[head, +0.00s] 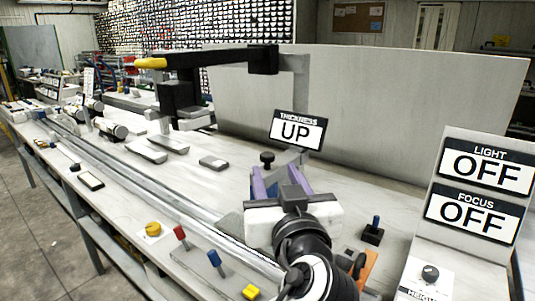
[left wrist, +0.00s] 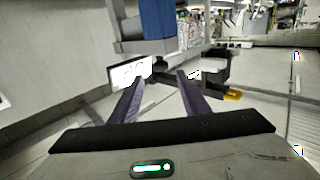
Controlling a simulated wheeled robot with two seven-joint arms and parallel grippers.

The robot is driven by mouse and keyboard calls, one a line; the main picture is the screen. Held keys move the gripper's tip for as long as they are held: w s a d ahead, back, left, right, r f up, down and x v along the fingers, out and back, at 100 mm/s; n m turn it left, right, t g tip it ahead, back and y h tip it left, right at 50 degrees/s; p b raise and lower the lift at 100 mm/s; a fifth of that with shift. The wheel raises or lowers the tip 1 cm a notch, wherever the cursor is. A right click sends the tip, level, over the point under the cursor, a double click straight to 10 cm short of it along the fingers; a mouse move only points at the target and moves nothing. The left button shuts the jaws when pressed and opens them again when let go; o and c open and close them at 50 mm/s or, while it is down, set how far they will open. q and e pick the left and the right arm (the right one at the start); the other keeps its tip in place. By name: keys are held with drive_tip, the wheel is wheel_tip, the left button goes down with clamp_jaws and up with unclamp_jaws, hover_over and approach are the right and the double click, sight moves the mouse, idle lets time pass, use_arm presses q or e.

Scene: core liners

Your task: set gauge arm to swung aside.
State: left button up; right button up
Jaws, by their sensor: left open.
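The gauge arm (head: 215,58) appears to be the black bar with a yellow tip (head: 150,63), carried on a grey post (head: 296,88) in front of the pale back panel. It reaches left over the bench, with a black block (head: 180,98) hanging below it. A sign (head: 297,130) reading THICKNESS UP stands near the post. My left gripper (head: 278,182) is open and empty in front of and below this sign, apart from the arm. In the left wrist view, the sign (left wrist: 128,70) and yellow tip (left wrist: 233,96) show beyond the open fingers. My right gripper is out of view.
The white bench (head: 215,188) carries a long metal rail (head: 155,180) along its front. Red (head: 180,234), blue (head: 214,258) and yellow controls sit at the front edge. A panel (head: 485,168) at right shows LIGHT OFF and FOCUS OFF. A small blue-topped lever (head: 373,231) stands nearby.

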sight(268, 158)
use_arm(q)
drive_tip(key=shift+w+a+r, duration=0.1)
drive_tip(key=shift+w+a, duration=0.1)
drive_tip(key=shift+w, duration=0.45)
drive_tip(key=shift+w+a+r, duration=0.1)
drive_tip(key=shift+w+a, duration=0.05)
drive_tip(key=shift+w, duration=0.45)
drive_tip(key=w, duration=0.3)
drive_tip(key=w+p, duration=0.1)
drive_tip(key=w, duration=0.1)
drive_tip(key=shift+w+a+f, duration=0.1)
drive_tip(key=shift+w+a, duration=0.1)
drive_tip(key=shift+a, duration=0.2)
drive_tip(key=shift+w, duration=0.3)
drive_tip(key=shift+w+a+f, duration=0.1)
drive_tip(key=shift+w, duration=0.15)
clamp_jaws()
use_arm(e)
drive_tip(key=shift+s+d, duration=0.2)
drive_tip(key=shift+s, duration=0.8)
